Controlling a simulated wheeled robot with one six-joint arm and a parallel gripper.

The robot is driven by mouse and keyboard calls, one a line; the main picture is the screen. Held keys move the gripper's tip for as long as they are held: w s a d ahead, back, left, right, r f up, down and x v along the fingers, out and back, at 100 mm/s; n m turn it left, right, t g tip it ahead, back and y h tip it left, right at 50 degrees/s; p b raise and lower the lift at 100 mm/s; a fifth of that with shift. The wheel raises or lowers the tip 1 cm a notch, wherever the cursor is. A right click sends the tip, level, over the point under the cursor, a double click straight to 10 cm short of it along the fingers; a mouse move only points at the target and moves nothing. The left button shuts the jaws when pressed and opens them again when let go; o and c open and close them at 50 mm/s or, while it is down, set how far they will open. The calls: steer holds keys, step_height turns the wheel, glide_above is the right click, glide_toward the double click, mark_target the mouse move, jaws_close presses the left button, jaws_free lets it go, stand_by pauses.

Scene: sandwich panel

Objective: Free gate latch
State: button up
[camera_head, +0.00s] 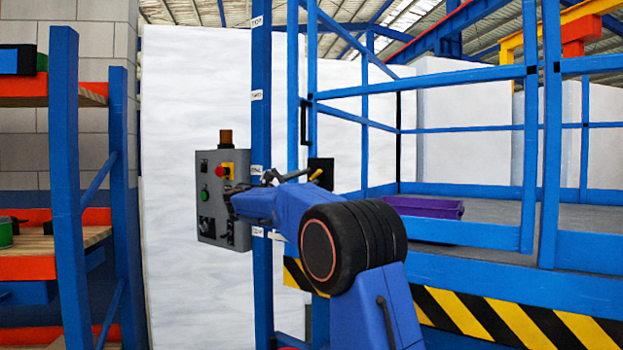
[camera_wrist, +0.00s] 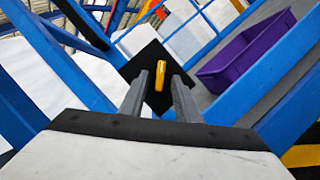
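The gate latch shows as a small yellow handle (camera_head: 316,174) on a black plate (camera_head: 326,166) at the blue gate post. In the wrist view the yellow handle (camera_wrist: 160,76) stands upright in front of its dark plate (camera_wrist: 146,54). My gripper (camera_head: 300,176) is close to the latch at its left in the head view. In the wrist view my gripper (camera_wrist: 160,82) is open, with the handle between its two grey fingertips and gaps visible on both sides. The exact depth between fingertips and handle is hard to tell.
A grey control box (camera_head: 221,196) with a red button hangs on the blue post left of my arm. Behind the blue gate rails a purple crate (camera_head: 425,207) lies on the platform. A striped yellow-black edge (camera_head: 500,318) runs below. A shelf (camera_head: 62,245) stands left.

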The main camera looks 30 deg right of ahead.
steer(key=shift+x, duration=1.15)
steer(key=shift+c, duration=0.6)
jaws_close()
steer(key=shift+m, duration=0.3)
steer(key=m, duration=0.2)
steer(key=m+g+y, duration=0.1)
steer(key=m, duration=0.1)
steer(key=shift+r+g, duration=0.1)
steer(key=shift+g, duration=0.2)
steer(key=shift+r+m+g+y, duration=0.1)
steer(key=shift+m+g+y, duration=0.5)
steer(key=shift+m, duration=1.4)
